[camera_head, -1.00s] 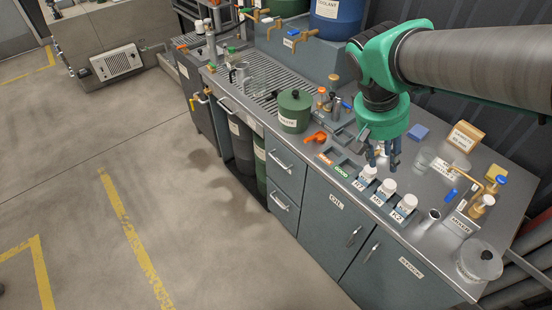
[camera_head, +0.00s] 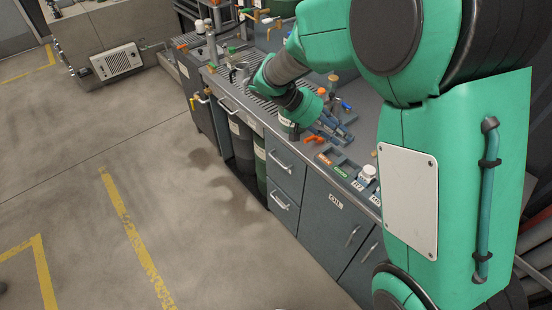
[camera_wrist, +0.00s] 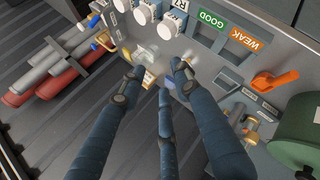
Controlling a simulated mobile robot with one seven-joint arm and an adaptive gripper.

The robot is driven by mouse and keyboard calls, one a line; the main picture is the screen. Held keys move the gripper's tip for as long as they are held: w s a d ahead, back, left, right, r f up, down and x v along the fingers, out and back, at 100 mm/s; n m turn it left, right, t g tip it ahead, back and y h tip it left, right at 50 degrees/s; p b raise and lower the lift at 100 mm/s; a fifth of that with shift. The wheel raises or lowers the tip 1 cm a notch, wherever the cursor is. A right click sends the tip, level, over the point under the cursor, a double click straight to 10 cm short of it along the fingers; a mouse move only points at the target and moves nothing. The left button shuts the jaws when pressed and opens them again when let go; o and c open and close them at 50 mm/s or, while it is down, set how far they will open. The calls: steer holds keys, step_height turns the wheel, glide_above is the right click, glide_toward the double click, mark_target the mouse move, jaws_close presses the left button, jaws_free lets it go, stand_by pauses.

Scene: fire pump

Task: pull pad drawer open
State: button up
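Two drawers sit one above the other in the grey-blue cabinet under the counter. The upper drawer (camera_head: 283,174) and the lower drawer (camera_head: 281,210) each have a pale bar handle, and both look closed. I cannot read a label saying which is the pad drawer. My gripper (camera_head: 340,130) is above the counter, beyond and to the right of the drawers, touching neither. In the wrist view my gripper (camera_wrist: 158,76) has its dark blue fingers spread, with nothing held between them. No drawer shows in the wrist view.
The green pot (camera_wrist: 300,135) and an orange-handled item (camera_wrist: 275,84) stand near my gripper. My arm hides the counter's right part in the head view. The floor before the drawers is clear.

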steer(key=w+a+f+n+t+h+p, duration=0.1)
steer(key=w+a+f+n+t+h, duration=0.25)
steer(key=a+f, duration=0.9)
steer(key=w+a+f+n+t+h+p, duration=0.15)
steer(key=w+a+f+t, duration=0.45)
steer(key=a+f, duration=0.6)
steer(key=n+t, duration=0.2)
steer(key=t, duration=0.2)
glide_toward(276, 160)
steer(key=r+v, duration=0.1)
steer(key=v, duration=0.3)
steer(key=shift+d+f+y, duration=0.1)
steer(key=shift+f+y, duration=0.3)
steer(key=b+x, duration=0.1)
steer(key=x, duration=1.3)
steer(key=shift+s+b, duration=0.1)
steer(key=shift+b, duration=0.25)
steer(key=shift+c, duration=0.3)
jaws_close()
